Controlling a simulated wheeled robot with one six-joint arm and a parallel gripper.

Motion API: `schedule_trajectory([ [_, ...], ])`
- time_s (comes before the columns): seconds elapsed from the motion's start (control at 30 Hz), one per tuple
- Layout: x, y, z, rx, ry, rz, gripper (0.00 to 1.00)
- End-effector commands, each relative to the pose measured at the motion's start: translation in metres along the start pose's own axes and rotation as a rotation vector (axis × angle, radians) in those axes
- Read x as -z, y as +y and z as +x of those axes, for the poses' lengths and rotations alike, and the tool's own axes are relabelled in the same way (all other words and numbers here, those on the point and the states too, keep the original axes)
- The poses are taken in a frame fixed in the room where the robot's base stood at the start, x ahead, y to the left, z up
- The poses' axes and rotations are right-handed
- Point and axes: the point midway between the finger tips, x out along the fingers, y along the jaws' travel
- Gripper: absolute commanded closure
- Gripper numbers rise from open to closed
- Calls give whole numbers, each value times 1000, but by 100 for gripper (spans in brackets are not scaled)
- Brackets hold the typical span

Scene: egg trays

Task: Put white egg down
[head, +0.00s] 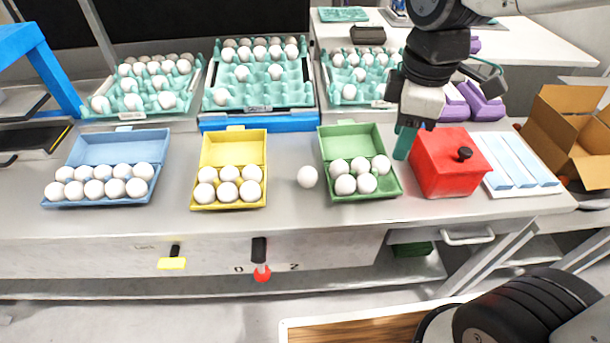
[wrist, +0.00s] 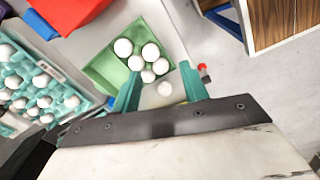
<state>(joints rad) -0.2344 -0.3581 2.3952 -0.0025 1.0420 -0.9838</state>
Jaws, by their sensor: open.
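A single white egg (head: 307,176) lies on the grey table between the yellow egg carton (head: 232,149) and the green egg carton (head: 350,140). The same egg shows in the wrist view (wrist: 165,89), beyond my fingers and between them. The green carton has its lid open and holds several white eggs; it also shows in the wrist view (wrist: 103,68). My gripper (head: 405,143) is raised over the table, right of the green carton and close to the red box in the head view. In the wrist view my gripper's teal fingers (wrist: 160,82) are apart with nothing held.
A blue carton (head: 118,148) with several eggs stands at left. Teal trays (head: 258,75) of eggs line the back. A red box (head: 446,162) with a black knob, a white board (head: 518,165) and a cardboard box (head: 570,130) are at right. The table's front strip is clear.

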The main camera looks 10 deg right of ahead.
Motion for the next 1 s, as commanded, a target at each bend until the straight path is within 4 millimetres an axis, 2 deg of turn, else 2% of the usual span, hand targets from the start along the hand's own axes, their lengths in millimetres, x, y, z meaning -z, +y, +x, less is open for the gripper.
schedule_trajectory([
  [0.03, 22, 8, 13, 18, -7, -190, 56],
  [0.2, 88, 26, 54, 43, -3, -807, 56],
  [0.3, 119, 29, 77, 56, 2, -1095, 56],
  [0.4, 141, 30, 95, 64, 7, -1302, 56],
  [0.5, 153, 30, 106, 67, 11, -1427, 56],
  [0.6, 158, 29, 115, 69, 13, -1480, 56],
  [0.87, 156, 27, 144, 70, 13, -1487, 56],
  [1.0, 154, 24, 165, 72, 13, -1486, 56],
])
